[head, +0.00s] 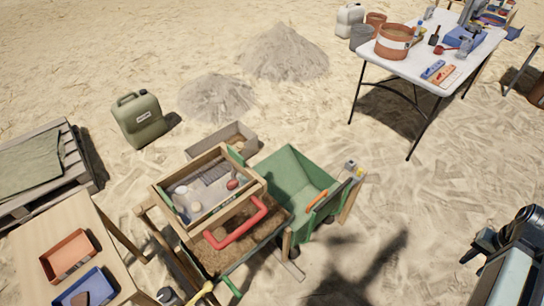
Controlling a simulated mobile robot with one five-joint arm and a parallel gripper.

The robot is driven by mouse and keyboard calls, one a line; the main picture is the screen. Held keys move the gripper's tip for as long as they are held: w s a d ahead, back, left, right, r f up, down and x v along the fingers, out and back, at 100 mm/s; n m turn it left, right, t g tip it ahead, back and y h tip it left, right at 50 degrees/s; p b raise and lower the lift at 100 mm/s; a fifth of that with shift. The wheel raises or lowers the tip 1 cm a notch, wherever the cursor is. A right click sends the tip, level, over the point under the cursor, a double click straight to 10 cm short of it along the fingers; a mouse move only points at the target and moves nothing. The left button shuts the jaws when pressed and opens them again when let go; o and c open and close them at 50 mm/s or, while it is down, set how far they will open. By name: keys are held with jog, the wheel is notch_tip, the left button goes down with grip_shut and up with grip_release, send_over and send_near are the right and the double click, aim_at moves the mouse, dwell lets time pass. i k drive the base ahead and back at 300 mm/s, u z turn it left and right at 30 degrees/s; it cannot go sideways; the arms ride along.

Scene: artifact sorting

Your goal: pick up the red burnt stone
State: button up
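A small reddish stone (232,184) lies near the right side inside the wooden-framed sieve (160,205), in the middle of the head view. It looks like the red burnt stone. Pale lumps and a grey mesh patch lie in the same sieve. My gripper (473,250) shows as dark parts at the lower right edge, over the sand and far from the sieve. It is too small and dark to tell its finger opening.
A wooden table (40,222) at the left bears an orange tray (68,257) and a blue tray (92,280). A white table (400,75) stands back right. Open sand lies between.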

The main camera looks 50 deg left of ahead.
aim_at(231, 185)
jog(key=i, duration=2.45)
jog(key=u, duration=5.35)
jog(key=i, duration=1.05)
jog(key=u, duration=0.05)
